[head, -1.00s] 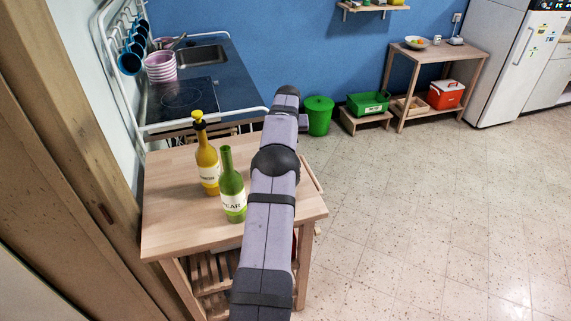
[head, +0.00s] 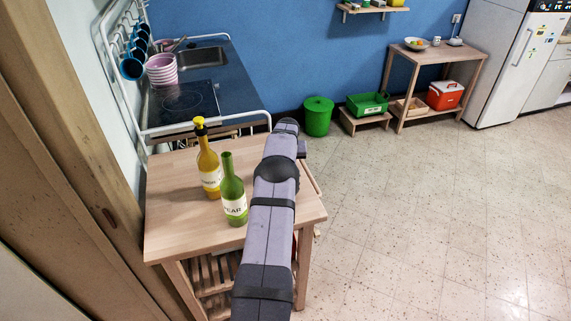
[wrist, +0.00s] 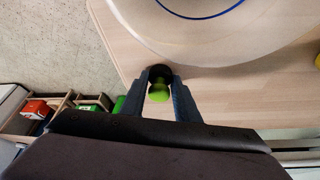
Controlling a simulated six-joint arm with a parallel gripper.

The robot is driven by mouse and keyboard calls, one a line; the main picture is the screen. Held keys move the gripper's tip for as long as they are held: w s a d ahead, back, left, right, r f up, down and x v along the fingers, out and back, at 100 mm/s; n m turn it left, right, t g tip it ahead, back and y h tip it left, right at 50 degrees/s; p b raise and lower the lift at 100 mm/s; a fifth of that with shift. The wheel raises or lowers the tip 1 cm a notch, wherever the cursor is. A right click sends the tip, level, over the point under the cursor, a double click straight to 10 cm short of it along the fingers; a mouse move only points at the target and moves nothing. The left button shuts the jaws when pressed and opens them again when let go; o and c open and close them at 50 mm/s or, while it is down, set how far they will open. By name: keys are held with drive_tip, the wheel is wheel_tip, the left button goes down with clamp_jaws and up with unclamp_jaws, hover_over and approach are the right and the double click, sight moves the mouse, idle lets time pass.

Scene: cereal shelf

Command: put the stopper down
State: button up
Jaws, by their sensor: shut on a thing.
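My gripper (wrist: 161,76) is shut on a stopper with a yellow-green knob (wrist: 159,95) and a dark part. In the wrist view the stopper is between the fingertips, over or at the wooden table top (wrist: 225,95); I cannot tell whether it touches. In the head view my arm hides the gripper and stopper. A green bottle labelled PEAR (head: 233,190) stands upright with its neck uncovered, left of my arm. A yellow bottle (head: 208,165) behind it carries a yellow and black stopper (head: 200,126).
A large pale round thing with a blue ring (wrist: 205,38) lies close beyond my fingertips in the wrist view. The left part of the wooden table (head: 170,220) is clear. A counter with a sink (head: 202,57) stands behind it.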

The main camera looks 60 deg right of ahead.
drive_tip(key=shift+f, duration=0.15)
drive_tip(key=o, duration=1)
drive_tip(key=shift+s+a+r, duration=0.1)
drive_tip(key=shift+a+r, duration=0.05)
drive_tip(key=shift+r, duration=0.45)
drive_tip(key=b+v, duration=0.3)
drive_tip(key=v, duration=0.8)
